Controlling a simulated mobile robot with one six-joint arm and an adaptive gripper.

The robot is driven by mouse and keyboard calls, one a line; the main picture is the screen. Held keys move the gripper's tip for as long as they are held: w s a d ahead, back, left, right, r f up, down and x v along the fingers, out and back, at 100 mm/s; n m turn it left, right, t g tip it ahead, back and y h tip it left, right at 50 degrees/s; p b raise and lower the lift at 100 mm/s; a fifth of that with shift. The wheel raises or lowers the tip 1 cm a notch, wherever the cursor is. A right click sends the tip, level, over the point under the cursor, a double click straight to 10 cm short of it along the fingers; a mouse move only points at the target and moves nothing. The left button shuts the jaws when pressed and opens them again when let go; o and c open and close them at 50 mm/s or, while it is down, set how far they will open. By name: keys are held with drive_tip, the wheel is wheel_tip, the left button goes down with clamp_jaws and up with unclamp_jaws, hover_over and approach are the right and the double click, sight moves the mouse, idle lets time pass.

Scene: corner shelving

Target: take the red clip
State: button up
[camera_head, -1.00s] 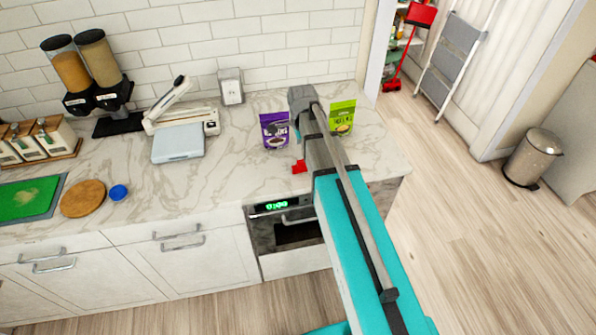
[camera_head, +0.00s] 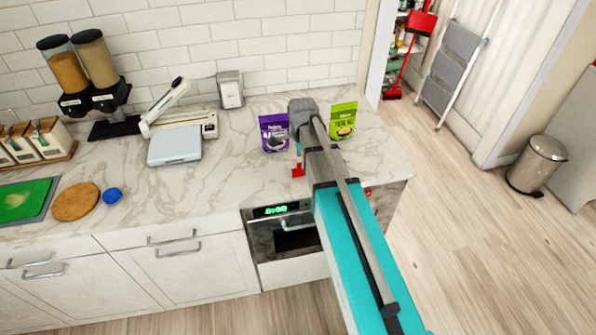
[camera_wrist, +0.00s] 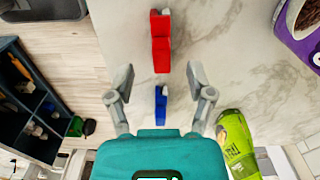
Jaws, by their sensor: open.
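The red clip (camera_wrist: 160,42) lies on the marble counter (camera_wrist: 235,60), at the upper middle of the wrist view. In the head view the red clip (camera_head: 298,171) shows just left of my arm. My gripper (camera_wrist: 160,76) is open and empty, its two fingers spread left and right, with the near end of the red clip around the level of the fingertips. A blue clip (camera_wrist: 161,104) lies nearer my palm, between the fingers in the picture. In the head view my arm hides most of the gripper. I cannot tell the height above the counter.
A purple pouch (camera_head: 274,133) stands left of my arm and a green pouch (camera_head: 343,121) right of it. A scale (camera_head: 175,145), a napkin holder (camera_head: 230,91) and a blue lid (camera_head: 112,195) are farther left. The counter left of the red clip is clear.

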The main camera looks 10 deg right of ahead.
drive_tip(key=shift+f, duration=0.1)
drive_tip(key=shift+w+d+f+b, duration=0.1)
drive_tip(key=shift+f+b, duration=2.45)
drive_tip(key=shift+b, duration=0.1)
drive_tip(key=shift+c, duration=0.2)
drive_tip(key=c, duration=0.9)
